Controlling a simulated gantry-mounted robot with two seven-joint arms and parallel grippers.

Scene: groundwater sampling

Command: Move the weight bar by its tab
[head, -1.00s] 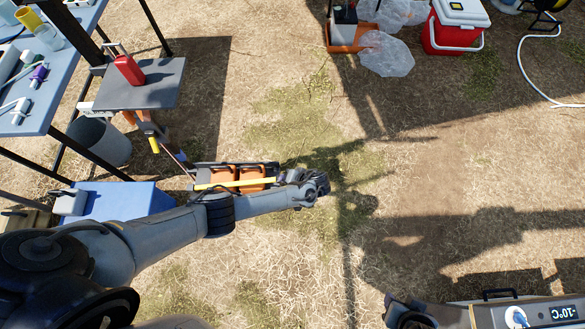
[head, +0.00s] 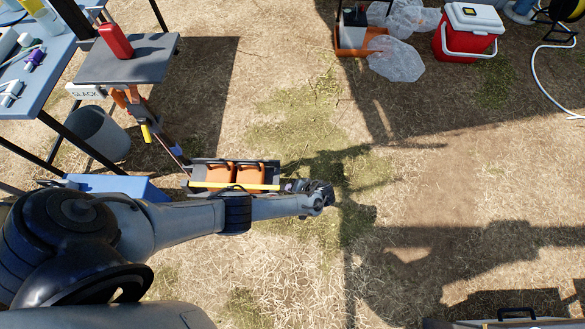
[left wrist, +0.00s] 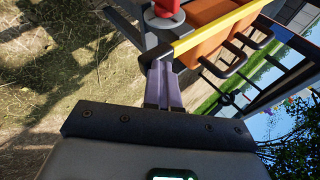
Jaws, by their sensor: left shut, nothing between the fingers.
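A yellow bar (head: 235,186) runs across the front of a dark frame that holds two orange blocks (head: 250,172). It appears to be the weight bar. It also shows in the left wrist view (left wrist: 213,30), with a dark piece at its near end. My left gripper (head: 287,186) is at the bar's right end, turned back toward it. In the left wrist view its fingers (left wrist: 164,66) are together and empty, with the tips close to that dark end piece. I cannot tell whether they touch it. A separate tab is not clearly visible. My right gripper is not in view.
A small grey shelf with a red bottle (head: 115,40) and a grey bucket (head: 100,134) stand at the left. A blue box (head: 125,187) lies partly behind my left arm. A red cooler (head: 468,35) stands far right. The middle ground is clear.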

